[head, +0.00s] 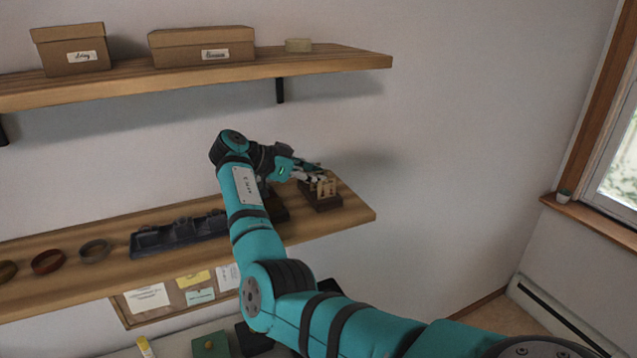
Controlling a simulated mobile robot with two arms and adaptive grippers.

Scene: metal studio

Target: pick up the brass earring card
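A small brass-coloured piece (327,187), which looks like the brass earring card, stands upright on a dark wooden block near the right end of the lower shelf (355,214). My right gripper (316,177) reaches over the shelf from the left, its fingertips right at the brass piece and partly covering it. At this size I cannot tell whether the fingers are closed on it. The piece appears to be still at its block. My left gripper is not in view.
A second dark block (276,208) is partly hidden behind my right arm. A dark tray (165,239) and several bracelets, one grey (93,250), are farther left. The upper shelf (345,63) with cardboard boxes (203,48) hangs above. Right of the lower shelf is free.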

